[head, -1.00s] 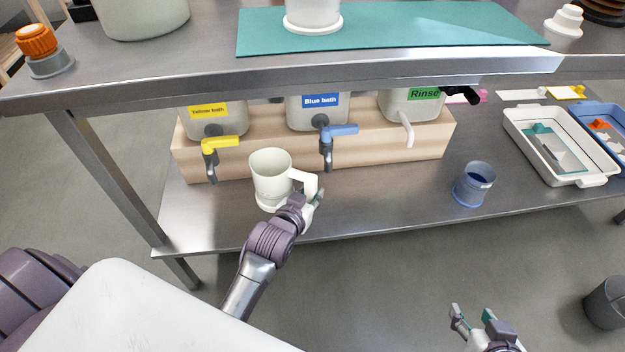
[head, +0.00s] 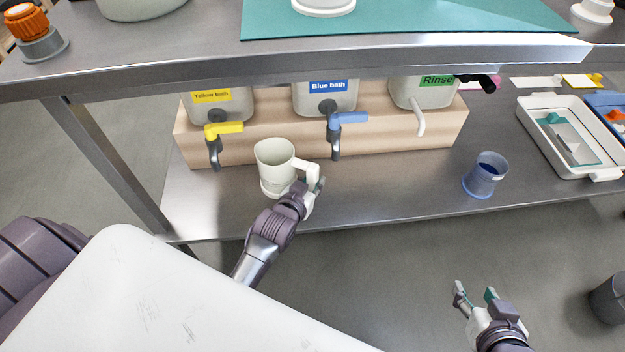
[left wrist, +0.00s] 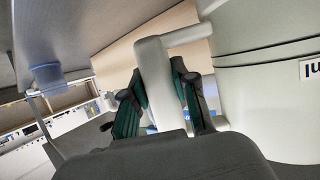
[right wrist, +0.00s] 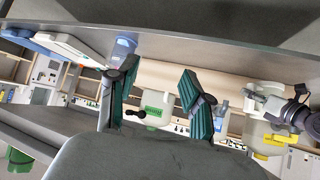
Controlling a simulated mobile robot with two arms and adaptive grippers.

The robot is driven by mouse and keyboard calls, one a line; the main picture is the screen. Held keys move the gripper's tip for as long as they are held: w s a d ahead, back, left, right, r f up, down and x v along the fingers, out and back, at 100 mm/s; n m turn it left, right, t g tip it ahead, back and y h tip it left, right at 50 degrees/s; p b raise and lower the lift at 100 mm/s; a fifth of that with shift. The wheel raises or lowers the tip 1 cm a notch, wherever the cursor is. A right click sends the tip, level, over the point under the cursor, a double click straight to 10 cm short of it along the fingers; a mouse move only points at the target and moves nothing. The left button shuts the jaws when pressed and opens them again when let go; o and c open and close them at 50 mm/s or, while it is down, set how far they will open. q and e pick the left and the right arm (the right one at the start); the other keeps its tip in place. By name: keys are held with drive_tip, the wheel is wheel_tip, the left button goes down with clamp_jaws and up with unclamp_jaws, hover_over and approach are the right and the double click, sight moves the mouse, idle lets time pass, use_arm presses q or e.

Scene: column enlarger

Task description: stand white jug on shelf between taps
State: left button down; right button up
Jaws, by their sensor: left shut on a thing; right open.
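The white jug (head: 275,166) is upright at the lower shelf (head: 380,185), between the yellow tap (head: 216,142) and the blue tap (head: 338,132) and in front of them. Whether its base touches the shelf I cannot tell. My left gripper (head: 314,190) is shut on the jug's handle, at the jug's right side. In the left wrist view the handle (left wrist: 155,80) is between the fingers, with the jug's wall (left wrist: 265,75) to the right. My right gripper (head: 475,292) is open and empty, in front of the shelf, over the floor.
A blue beaker (head: 485,176) stands on the shelf to the right. The wooden riser (head: 385,138) with several labelled containers runs behind the jug. A white tray (head: 597,172) is at far right. The upper worktop (head: 330,62) overhangs the shelf.

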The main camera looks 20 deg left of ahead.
use_arm(q)
drive_tip(key=shift+r, duration=0.1)
drive_tip(key=shift+f+b, duration=0.35)
drive_tip(key=shift+f, duration=0.4)
drive_tip(key=shift+f+b, duration=0.45)
drive_tip(key=shift+f, duration=0.3)
wheel_tip(320, 180, down, 2)
drive_tip(key=shift+f+b, duration=0.25)
drive_tip(key=shift+b, duration=0.5)
drive_tip(key=shift+f, duration=0.2)
use_arm(e)
drive_tip(key=w+a+r+t+y, duration=0.2)
drive_tip(key=w+r+t, duration=0.4)
drive_tip(key=r, duration=0.5)
drive_tip(key=shift+a+r+t, duration=0.2)
drive_tip(key=shift+a+t, duration=0.45)
drive_tip(key=shift+t, duration=0.55)
drive_tip(key=shift+r, duration=0.1)
drive_tip(key=shift+r, duration=0.2)
